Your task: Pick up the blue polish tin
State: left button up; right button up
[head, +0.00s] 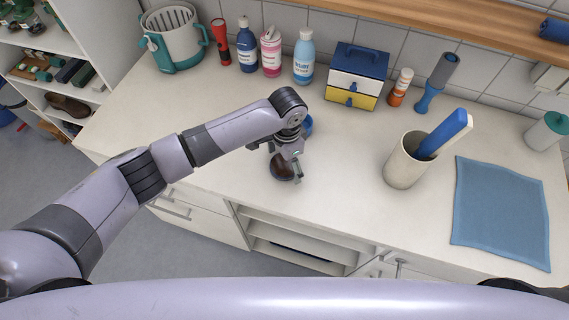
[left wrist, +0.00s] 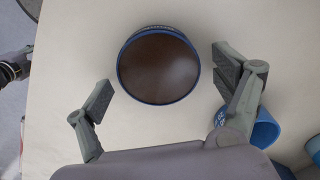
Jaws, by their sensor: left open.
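The blue polish tin (left wrist: 158,66) is round, with a blue rim and side and a brown top. In the left wrist view it lies just ahead of and between the two fingers of my left gripper (left wrist: 164,76), with clear gaps on both sides. In the head view the tin (head: 280,168) is on the counter, partly hidden by my left gripper (head: 287,166), which reaches down over it. The left gripper is open and empty.
A second blue object (head: 308,124) is close behind the gripper, also seen beside the right finger (left wrist: 265,130). Bottles and a drawer box (head: 356,78) line the back. The counter's front left is clear.

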pick_arm(q)
jog(key=shift+c, duration=0.3)
jog(key=c, duration=1.2)
jog(key=shift+r, duration=0.15)
